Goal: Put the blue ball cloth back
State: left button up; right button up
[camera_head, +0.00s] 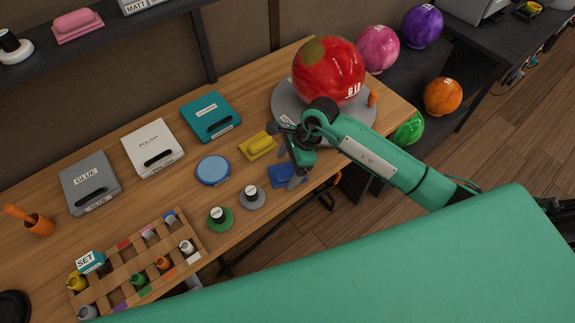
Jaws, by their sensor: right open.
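A blue folded cloth (279,178) lies on the wooden table near its front edge. My right gripper (290,166) is open at the cloth, with its fingers over the cloth's upper right part and hiding some of it. I cannot tell whether the fingers touch the cloth. No cloth shows clearly between the fingers. My left gripper is not in view.
A red ball (328,72) sits on a grey round base (283,101) behind the gripper. Labelled cases and a wooden bottle rack (125,262) lie farther left.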

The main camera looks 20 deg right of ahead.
jog(key=v, duration=0.3)
jog(key=shift+w+d+r, duration=0.1)
jog(key=shift+d+r, duration=0.05)
jog(key=shift+r, duration=0.05)
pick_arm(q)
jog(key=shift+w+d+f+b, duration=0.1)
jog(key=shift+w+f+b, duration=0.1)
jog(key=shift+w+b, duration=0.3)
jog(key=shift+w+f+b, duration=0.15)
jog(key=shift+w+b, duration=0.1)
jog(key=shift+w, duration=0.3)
pick_arm(e)
jog(key=v, duration=0.8)
